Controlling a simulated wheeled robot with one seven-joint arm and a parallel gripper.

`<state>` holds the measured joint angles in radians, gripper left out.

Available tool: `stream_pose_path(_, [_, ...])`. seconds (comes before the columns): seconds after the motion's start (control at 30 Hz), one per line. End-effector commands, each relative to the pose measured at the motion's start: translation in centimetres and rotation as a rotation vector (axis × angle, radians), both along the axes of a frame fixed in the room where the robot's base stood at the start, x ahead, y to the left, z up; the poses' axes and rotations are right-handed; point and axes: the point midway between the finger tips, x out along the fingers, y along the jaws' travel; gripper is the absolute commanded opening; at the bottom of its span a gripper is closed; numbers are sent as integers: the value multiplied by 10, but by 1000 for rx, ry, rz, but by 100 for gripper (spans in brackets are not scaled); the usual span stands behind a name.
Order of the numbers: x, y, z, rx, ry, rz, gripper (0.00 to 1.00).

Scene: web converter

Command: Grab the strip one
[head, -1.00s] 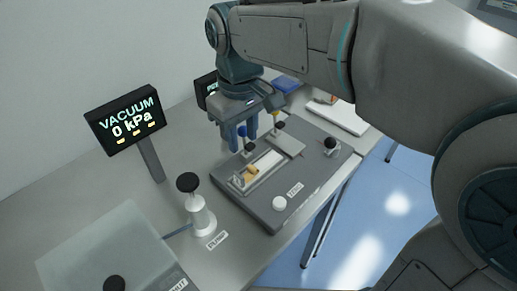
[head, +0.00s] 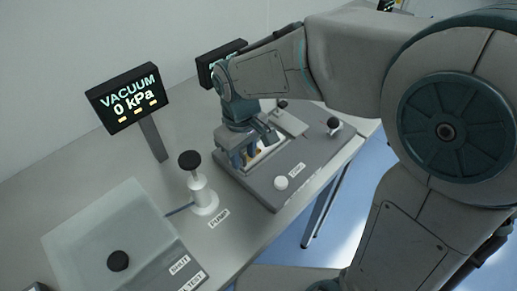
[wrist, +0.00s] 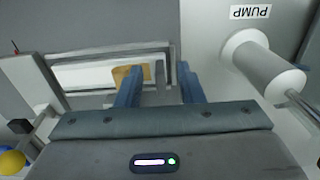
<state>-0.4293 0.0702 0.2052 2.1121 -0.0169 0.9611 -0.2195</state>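A pale strip (wrist: 90,76) lies in a shallow framed slot on the grey plate, with a tan-gold piece (wrist: 131,72) at one end. In the head view, only part of the gold piece (head: 258,152) shows beside my fingers. My gripper (wrist: 160,75) is open, its two blue fingers apart with nothing seen held between them. In the wrist view, the left finger overlaps the gold piece and the right finger is past the slot's end. In the head view, my gripper (head: 241,161) is low over the near-left end of the plate. I cannot tell whether the fingers touch anything.
A white pump (head: 201,192) with a black knob stands left of the grey plate (head: 262,193). A vacuum display (head: 127,98) reads 0 kPa behind it. A white knob (head: 281,183) and a black-topped lever (head: 334,126) are on the plate. A translucent lid (head: 105,235) sits front left.

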Motion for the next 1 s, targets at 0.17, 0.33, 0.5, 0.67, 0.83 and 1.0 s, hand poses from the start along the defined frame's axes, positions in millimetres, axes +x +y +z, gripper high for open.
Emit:
stream_pose_path(0.17, [0, 0, -10, -1, -1, 0, 35])
stream_pose_path(0.33, [0, 0, -10, -1, -1, 1, 32])
stream_pose_path(0.5, [0, 0, -10, -1, -1, 1, 0])
stream_pose_path(0.67, [0, 0, -9, 0, -1, 1, 0])
stream_pose_path(0.83, [0, 0, -8, 1, -2, 1, 0])
stream_pose_path(1.0, [1, 1, 4, 2, -4, 1, 0])
